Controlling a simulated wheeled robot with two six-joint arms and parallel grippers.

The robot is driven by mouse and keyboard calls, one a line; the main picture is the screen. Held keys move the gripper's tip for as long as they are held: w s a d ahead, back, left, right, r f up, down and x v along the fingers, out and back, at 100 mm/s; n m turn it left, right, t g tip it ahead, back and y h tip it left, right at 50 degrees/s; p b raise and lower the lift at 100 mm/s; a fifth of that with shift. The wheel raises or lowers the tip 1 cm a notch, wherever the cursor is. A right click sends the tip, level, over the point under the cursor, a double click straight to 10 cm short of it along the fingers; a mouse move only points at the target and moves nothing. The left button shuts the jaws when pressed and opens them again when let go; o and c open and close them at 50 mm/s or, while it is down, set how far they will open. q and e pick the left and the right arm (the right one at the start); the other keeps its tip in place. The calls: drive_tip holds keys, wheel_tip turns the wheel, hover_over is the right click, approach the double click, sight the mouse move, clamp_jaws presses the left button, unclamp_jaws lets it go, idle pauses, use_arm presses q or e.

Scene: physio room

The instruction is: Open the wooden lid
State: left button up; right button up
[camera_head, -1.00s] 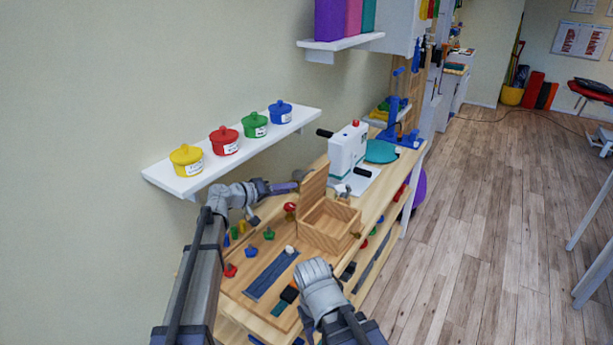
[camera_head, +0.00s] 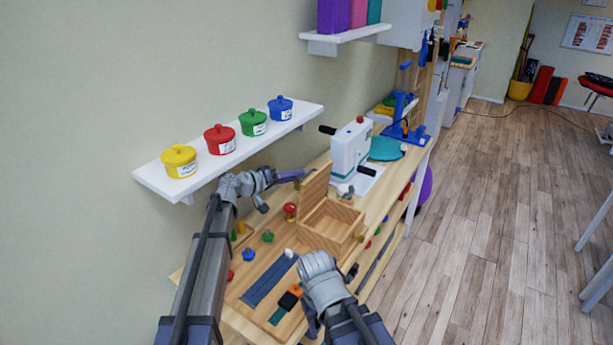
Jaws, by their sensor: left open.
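The wooden box (camera_head: 330,228) stands on the wooden bench. Its wooden lid (camera_head: 314,190) is raised, standing roughly upright at the box's left side, and the inside of the box shows. My left gripper (camera_head: 278,190) is open and empty, just left of the lid, with one finger close to it. I cannot tell whether that finger touches it. My right arm's wrist (camera_head: 322,278) is in front of the box, over the bench. Its fingers are mostly hidden, so I cannot tell how its jaws stand.
A white shelf (camera_head: 150,176) with several coloured pots hangs on the wall above my left arm. A white cranked device (camera_head: 350,150) stands behind the box. Several coloured knobs and a blue strip (camera_head: 270,279) lie on the bench before the box. The floor right is mostly clear.

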use_arm(q)
drive_tip(key=b+x, duration=0.1)
drive_tip(key=x, duration=0.4)
drive_tip(key=shift+w+d+f, duration=0.1)
drive_tip(key=shift+w+d, duration=0.15)
drive_tip(key=shift+d, duration=0.05)
clamp_jaws()
idle(1.1)
